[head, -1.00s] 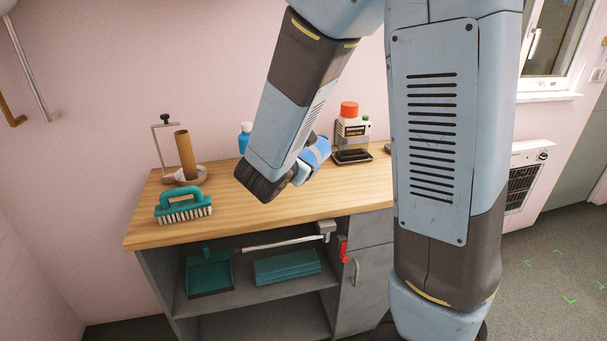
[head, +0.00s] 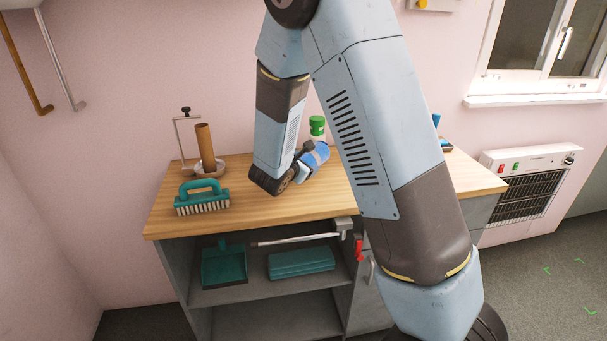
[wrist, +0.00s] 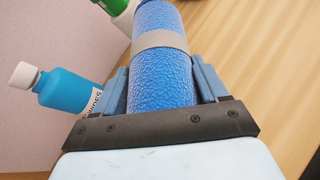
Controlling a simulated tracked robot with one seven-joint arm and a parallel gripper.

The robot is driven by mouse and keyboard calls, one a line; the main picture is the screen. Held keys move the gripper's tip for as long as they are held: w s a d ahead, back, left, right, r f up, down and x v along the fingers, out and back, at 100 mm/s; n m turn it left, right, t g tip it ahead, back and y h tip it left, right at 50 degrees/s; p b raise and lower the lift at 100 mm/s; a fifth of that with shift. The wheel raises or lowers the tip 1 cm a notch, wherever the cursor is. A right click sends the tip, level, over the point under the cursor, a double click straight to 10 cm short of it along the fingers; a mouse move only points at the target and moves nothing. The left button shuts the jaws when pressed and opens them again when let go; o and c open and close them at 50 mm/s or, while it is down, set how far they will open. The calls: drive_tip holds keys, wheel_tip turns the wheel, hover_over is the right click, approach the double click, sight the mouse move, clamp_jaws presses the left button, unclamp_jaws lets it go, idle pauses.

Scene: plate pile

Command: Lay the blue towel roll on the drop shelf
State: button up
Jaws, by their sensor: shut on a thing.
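The blue towel roll (head: 318,154) has a grey band round its middle. It is in my gripper (head: 302,168), beside the arm's end and over the wooden worktop. In the wrist view the roll (wrist: 163,88) lies between the two fingers of my gripper (wrist: 162,80), which press on its sides. I cannot tell for sure which surface is the drop shelf. My arm hides part of the bench.
On the worktop (head: 250,205) stand a holder with a brown tube (head: 206,145), a teal brush (head: 203,198) and a green-capped container (head: 317,126). A blue bottle (wrist: 68,92) is left of the roll. A dustpan (head: 224,266) and teal stack (head: 301,263) are on the shelf below.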

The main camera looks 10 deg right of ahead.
drive_tip(key=shift+w+f, duration=0.55)
drive_tip(key=shift+f, duration=1.6)
drive_tip(key=o, duration=1.3)
drive_tip(key=shift+c, duration=0.2)
drive_tip(key=shift+s, duration=0.1)
drive_tip(key=v, duration=1.2)
